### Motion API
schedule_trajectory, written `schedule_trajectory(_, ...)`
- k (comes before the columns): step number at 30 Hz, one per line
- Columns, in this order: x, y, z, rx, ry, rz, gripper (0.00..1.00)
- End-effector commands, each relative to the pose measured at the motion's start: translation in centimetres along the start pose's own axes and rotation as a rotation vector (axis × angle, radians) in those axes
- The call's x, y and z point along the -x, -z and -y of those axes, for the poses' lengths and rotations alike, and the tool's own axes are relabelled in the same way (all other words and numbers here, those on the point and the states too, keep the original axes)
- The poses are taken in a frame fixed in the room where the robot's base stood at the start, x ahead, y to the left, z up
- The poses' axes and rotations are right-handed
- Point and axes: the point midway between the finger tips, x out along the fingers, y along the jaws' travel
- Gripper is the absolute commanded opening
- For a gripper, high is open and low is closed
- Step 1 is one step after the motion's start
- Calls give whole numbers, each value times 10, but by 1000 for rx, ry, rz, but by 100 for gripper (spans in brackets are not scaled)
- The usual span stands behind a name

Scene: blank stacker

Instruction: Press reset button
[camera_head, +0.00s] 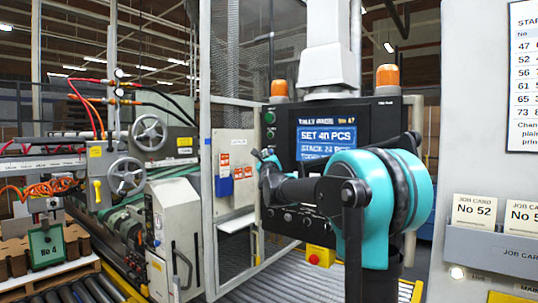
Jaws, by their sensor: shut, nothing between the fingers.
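A dark control panel (386,118) stands ahead, with a blue screen (326,139) reading "SET 40 PCS" and a cut-off stack line. Two small round green buttons (270,117) sit one above the other on its left side. A row of dark knobs or buttons (288,216) shows low on the panel; I cannot read their labels or tell which is reset. My teal and dark arm crosses in front and hides the panel's lower right. My gripper (265,160) is small at the arm's left end, shut and empty, in front of the panel's left edge. I cannot tell whether it touches anything.
A red button on a yellow box (320,255) is below the panel, above a roller conveyor (280,280). A mesh guard (238,60) and a grey machine with handwheels (149,132) stand left. A grey wall with job cards (474,211) closes the right.

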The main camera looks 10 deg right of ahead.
Motion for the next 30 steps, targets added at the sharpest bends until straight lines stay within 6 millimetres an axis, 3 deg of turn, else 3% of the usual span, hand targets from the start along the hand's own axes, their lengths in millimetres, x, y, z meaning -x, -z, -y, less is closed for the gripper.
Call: schedule_trajectory(30,-6,4,4,0,0,0,0)
